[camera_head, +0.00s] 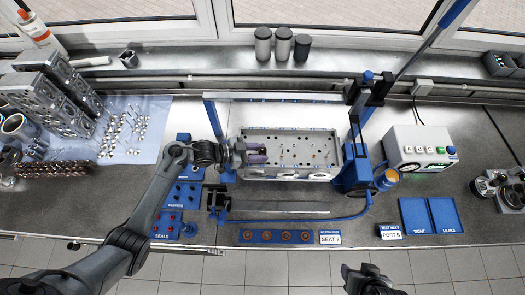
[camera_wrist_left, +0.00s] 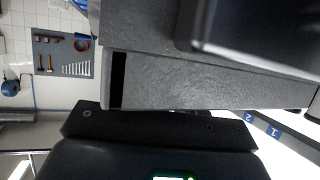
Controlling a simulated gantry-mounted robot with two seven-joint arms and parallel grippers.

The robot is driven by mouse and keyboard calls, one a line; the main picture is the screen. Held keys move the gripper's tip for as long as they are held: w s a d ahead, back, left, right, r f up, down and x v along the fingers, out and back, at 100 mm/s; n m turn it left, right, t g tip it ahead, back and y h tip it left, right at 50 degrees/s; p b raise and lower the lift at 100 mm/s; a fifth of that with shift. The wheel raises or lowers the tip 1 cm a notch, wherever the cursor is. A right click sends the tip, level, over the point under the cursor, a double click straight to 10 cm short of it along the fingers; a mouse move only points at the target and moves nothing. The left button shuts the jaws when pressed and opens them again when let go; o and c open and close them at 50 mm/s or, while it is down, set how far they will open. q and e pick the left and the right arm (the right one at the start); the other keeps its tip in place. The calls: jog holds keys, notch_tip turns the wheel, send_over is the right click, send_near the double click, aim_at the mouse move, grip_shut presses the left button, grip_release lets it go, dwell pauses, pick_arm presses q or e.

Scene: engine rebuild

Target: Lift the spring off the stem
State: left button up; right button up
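The grey cylinder head (camera_head: 312,155) lies in the blue-framed stand at the centre of the head view, with several small studs or stems on its top. My left gripper (camera_head: 257,154) is over the left end of the cylinder head. Its fingertips look purplish, and I cannot tell whether they are apart or hold anything. The spring and its stem cannot be made out; the gripper may cover them. In the left wrist view, large dark grey surfaces fill most of the picture and show no spring. My right gripper (camera_head: 368,280) is at the bottom edge, clear of the bench.
A blue upright post with a lever (camera_head: 357,150) stands at the cylinder head's right end. A blue seal tray (camera_head: 165,225) and a blue strip with several copper-coloured rings (camera_head: 275,236) lie in front. A white control box (camera_head: 420,148) stands right. A tool board (camera_wrist_left: 62,55) hangs behind.

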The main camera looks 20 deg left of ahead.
pick_arm(q)
grip_shut()
